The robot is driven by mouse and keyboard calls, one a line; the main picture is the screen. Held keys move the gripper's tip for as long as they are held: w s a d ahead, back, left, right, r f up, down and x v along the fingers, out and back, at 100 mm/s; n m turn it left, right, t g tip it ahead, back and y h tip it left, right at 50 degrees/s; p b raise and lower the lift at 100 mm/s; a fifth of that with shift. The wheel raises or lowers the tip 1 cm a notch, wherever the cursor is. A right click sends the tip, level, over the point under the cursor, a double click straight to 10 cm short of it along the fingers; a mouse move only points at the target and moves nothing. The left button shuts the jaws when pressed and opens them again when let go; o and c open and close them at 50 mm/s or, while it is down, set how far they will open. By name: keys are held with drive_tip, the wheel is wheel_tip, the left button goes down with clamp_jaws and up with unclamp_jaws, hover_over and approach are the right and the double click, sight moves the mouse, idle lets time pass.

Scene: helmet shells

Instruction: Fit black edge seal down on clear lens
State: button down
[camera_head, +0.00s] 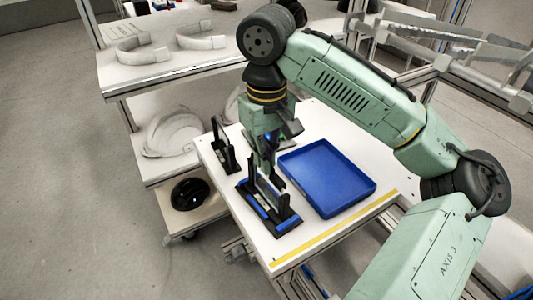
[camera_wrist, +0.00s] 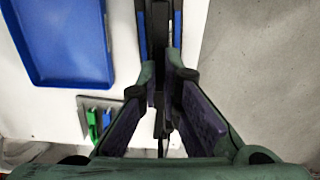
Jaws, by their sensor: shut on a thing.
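My gripper (camera_head: 266,162) points down over a black fixture with blue pads (camera_head: 284,224) on the white table. In the wrist view, the fingers of my gripper (camera_wrist: 161,80) are closed on a narrow dark strip, which looks like the black edge seal (camera_wrist: 160,118). The fixture's blue-edged black bars (camera_wrist: 177,28) run up from between the fingertips. Upright pieces stand in the fixture under my gripper. I cannot make out the clear lens there, and whether the seal touches it is hidden by the fingers.
An empty-looking blue tray (camera_head: 328,178) lies right of the fixture. A smaller black stand (camera_head: 223,152) is at the table's left edge. A grey plate (camera_wrist: 84,104) carries green and blue pieces. A shelf (camera_head: 170,68) with white shell parts stands behind. A yellow stripe (camera_head: 335,228) marks the front edge.

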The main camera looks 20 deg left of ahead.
drive_tip(key=shift+f, duration=0.25)
drive_tip(key=c, duration=1.7)
unclamp_jaws()
drive_tip(key=shift+r, duration=0.1)
wheel_tip(320, 180, up, 12)
